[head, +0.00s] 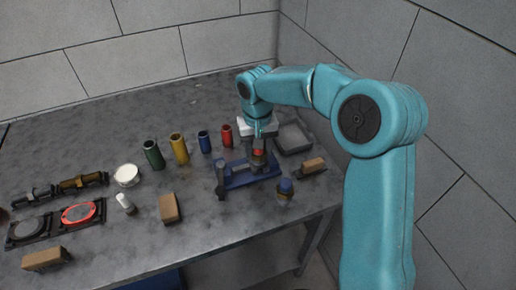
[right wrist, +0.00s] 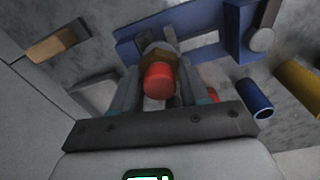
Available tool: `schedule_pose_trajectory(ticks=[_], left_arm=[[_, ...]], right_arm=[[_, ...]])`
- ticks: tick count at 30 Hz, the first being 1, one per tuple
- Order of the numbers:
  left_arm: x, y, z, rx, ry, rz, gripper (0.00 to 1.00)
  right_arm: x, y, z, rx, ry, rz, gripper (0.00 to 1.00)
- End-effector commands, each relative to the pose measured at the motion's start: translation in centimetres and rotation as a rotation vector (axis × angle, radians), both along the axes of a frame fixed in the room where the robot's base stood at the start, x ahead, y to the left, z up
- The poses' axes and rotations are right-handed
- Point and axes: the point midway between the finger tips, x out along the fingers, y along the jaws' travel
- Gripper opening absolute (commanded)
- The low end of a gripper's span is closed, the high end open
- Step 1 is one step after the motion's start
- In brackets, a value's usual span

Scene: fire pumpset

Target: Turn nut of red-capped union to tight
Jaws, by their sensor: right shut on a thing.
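The red-capped union stands in a blue fixture (head: 238,180) on the table; its red cap (head: 258,152) shows just below my right gripper (head: 258,155) in the head view. In the right wrist view the red cap (right wrist: 159,80) points toward the camera, with a brass-coloured nut (right wrist: 155,57) behind it. The fingers of my right gripper (right wrist: 157,65) lie on both sides of the union and are shut on its nut. The fingers partly hide the nut, and its tightness cannot be told. My left gripper is not in view.
A blue-capped fitting (head: 285,190) stands close in front of the fixture. A grey tray (head: 293,138) lies behind right, a brown block (head: 313,165) at right. Red (head: 227,135), blue (head: 204,142), yellow (head: 179,148) and green (head: 153,154) cups stand left. The back-left table is clear.

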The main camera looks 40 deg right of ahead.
Motion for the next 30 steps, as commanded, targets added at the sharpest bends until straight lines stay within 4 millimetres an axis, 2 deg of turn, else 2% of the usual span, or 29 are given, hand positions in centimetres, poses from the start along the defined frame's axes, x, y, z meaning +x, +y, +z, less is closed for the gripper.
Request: schedule_pose_trajectory(ticks=[1,10,27,28,30], left_arm=[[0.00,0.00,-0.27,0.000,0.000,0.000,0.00],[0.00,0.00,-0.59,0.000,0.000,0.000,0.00],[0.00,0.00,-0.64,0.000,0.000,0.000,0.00],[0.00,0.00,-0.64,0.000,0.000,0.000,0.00],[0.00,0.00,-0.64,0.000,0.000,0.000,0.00]], right_arm=[[-0.31,0.13,-0.52,0.003,0.015,-0.025,0.14],[-0.32,0.16,-0.45,0.002,0.013,-0.146,0.14],[-0.30,0.22,-0.41,0.002,0.012,-0.176,0.14],[-0.30,0.22,-0.41,0.002,0.012,-0.176,0.48],[-0.26,0.21,-0.39,0.001,0.011,-0.176,0.70]])
